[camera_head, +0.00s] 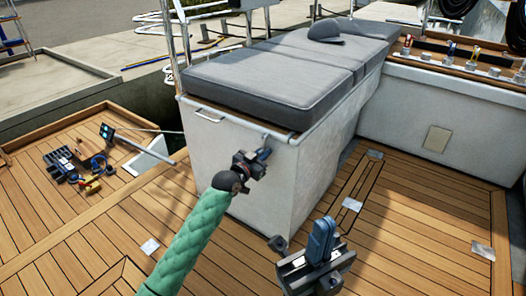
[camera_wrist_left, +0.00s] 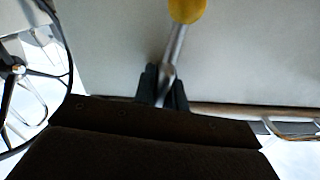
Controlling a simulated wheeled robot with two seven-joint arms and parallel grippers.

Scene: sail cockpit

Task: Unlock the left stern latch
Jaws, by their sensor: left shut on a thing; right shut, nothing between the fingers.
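My left gripper (camera_head: 263,155) is at the end of the green-sleeved arm, against the white end face of the cushioned bench box (camera_head: 222,157). In the left wrist view its dark fingers (camera_wrist_left: 163,88) are shut on a metal lever (camera_wrist_left: 176,48) with a yellow knob (camera_wrist_left: 187,9). The knob sticks out beyond the fingers. The lever is hidden behind the gripper in the head view, and I cannot tell whether the latch is locked. My right gripper (camera_head: 321,238) is shut and empty, above the deck to the right of the box.
Grey cushions (camera_head: 270,80) cover the box, with a metal handle (camera_head: 208,115) at its upper left. Several tools (camera_head: 80,165) lie on the deck at left. A spoked wheel (camera_wrist_left: 17,70) shows at left in the left wrist view. The deck at right is mostly clear.

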